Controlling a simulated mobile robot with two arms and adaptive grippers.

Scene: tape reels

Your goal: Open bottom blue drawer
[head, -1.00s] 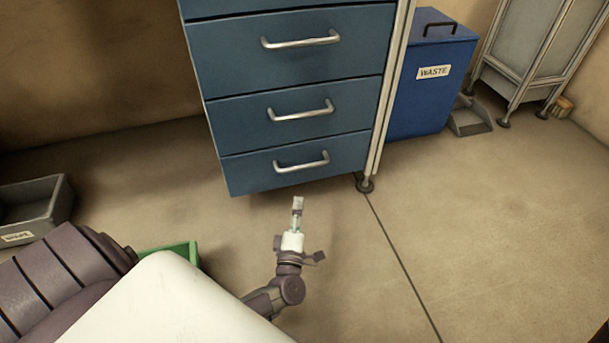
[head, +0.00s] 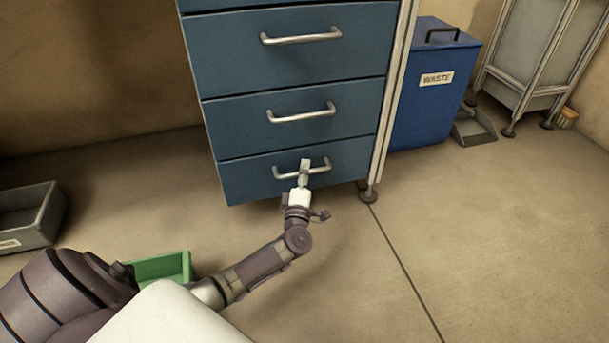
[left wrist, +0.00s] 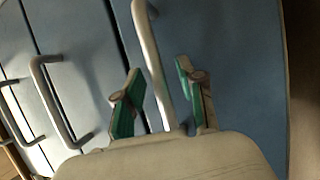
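The bottom blue drawer (head: 245,183) is the lowest of the blue drawer stack in the head view, and its front looks flush with those above. Its silver bar handle (head: 285,175) shows on both sides of my left gripper (head: 304,168), which overlaps it. In the left wrist view, the handle (left wrist: 153,62) passes between the two green-padded fingers of my left gripper (left wrist: 160,98). The fingers are open, with a gap visible on both sides of the bar. My right gripper is in neither view.
More blue drawers with silver handles (head: 302,113) are above. A blue waste bin (head: 420,110) and a dustpan (head: 473,128) stand right of the cabinet. A grey bin (head: 35,215) and a green bin (head: 165,266) are on the left floor.

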